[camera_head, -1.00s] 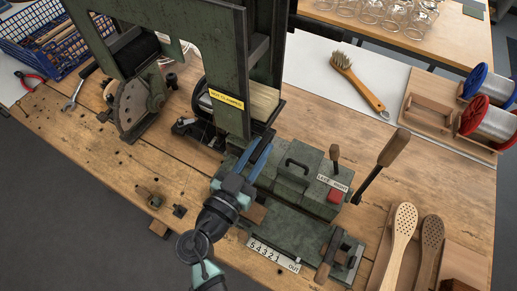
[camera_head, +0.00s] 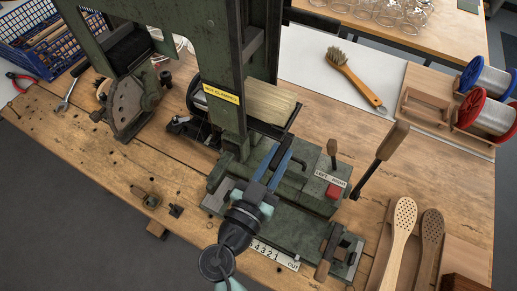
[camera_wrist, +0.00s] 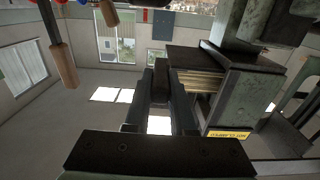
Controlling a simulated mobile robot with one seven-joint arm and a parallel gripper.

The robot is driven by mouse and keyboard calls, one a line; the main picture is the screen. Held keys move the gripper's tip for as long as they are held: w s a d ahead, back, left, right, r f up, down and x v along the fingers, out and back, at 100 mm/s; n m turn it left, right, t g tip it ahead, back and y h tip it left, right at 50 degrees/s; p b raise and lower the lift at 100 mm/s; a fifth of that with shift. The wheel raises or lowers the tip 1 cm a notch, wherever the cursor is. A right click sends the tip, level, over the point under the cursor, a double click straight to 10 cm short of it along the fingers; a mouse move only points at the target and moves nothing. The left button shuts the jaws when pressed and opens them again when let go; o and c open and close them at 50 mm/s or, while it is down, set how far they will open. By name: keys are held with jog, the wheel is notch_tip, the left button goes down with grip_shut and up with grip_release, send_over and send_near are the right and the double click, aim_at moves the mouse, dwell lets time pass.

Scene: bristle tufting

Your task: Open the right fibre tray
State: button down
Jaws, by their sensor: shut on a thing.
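The right fibre tray (camera_head: 284,127) is a dark tray of pale fibres (camera_head: 262,106) beside the green post with the "NOT CLAMPED" label. It stands out to the right of the post. In the wrist view, its dark slab (camera_wrist: 205,58) and the fibres (camera_wrist: 200,80) lie right of my fingers. My gripper (camera_head: 279,152) has blue fingers and is below the tray in the head view. In the wrist view, my gripper (camera_wrist: 162,92) is shut on a dark block (camera_wrist: 160,82), seemingly the tray's handle. Its contact is hidden in the head view.
A green base block with a LEFT/RIGHT label (camera_head: 330,180), a red button (camera_head: 333,192) and wooden-handled levers (camera_head: 391,140) stands right of my gripper. The left tray of dark fibres (camera_head: 128,49) is behind the frame. Wooden brush blanks (camera_head: 402,232) lie at lower right.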

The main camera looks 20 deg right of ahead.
jog(key=s+d+b, duration=0.2)
jog(key=s+d, duration=0.3)
jog(key=s, duration=0.2)
jog(key=shift+d+f+b, duration=0.15)
jog(key=shift+d+b, duration=0.2)
jog(key=shift+s, duration=0.15)
jog(key=c, duration=0.8)
grip_release()
jog(key=shift+s, duration=0.1)
jog(key=shift+o, duration=0.2)
jog(key=b+v, duration=0.4)
jog(key=v, duration=0.8)
jog(key=shift+s+a+b, duration=0.25)
jog(key=shift+a+b, duration=0.1)
